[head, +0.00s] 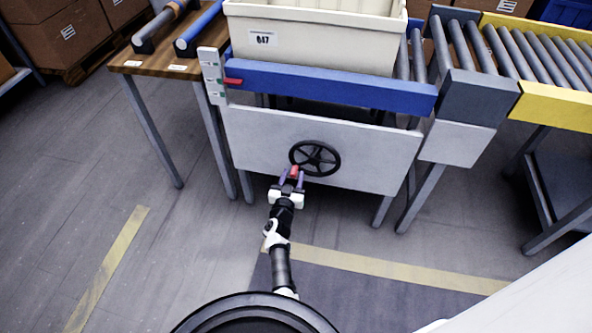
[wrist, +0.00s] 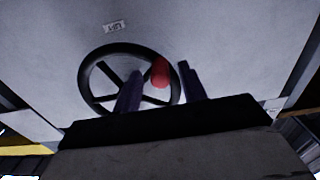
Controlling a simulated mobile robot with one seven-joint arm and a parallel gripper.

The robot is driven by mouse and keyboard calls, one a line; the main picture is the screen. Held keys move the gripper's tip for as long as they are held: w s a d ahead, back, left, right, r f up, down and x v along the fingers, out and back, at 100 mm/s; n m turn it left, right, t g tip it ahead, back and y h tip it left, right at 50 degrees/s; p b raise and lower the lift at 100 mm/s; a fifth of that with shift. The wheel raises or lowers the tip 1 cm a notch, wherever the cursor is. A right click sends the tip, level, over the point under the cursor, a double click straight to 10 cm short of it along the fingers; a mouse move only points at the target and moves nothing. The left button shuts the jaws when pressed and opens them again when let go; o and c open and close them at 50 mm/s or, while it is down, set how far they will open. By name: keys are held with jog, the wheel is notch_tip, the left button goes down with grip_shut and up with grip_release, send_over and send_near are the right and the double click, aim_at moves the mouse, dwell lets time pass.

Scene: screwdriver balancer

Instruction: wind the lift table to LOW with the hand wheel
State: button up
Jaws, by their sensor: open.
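The lift table has a blue top band (head: 330,88) above a pale grey front panel (head: 255,140). The black hand wheel (head: 316,146) is on that panel; it also shows in the wrist view (wrist: 85,78). Its red knob (wrist: 160,72) is at the wheel's lower left in the head view (head: 295,172). My gripper (head: 293,175) is open, its purple fingers on either side of the knob; whether they touch it I cannot tell. A red pointer (head: 233,81) is near the middle of the upright scale (head: 211,72); its labels are too small to read.
A cream crate (head: 310,45) marked 047 sits on the table. A wooden bench (head: 160,64) with tools stands at left. A roller conveyor (head: 530,55) with a yellow rail is at right. The floor at left (head: 75,190) is clear.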

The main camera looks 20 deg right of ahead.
jog(key=shift+w+d, duration=0.25)
jog(key=shift+w, duration=0.15)
grip_shut()
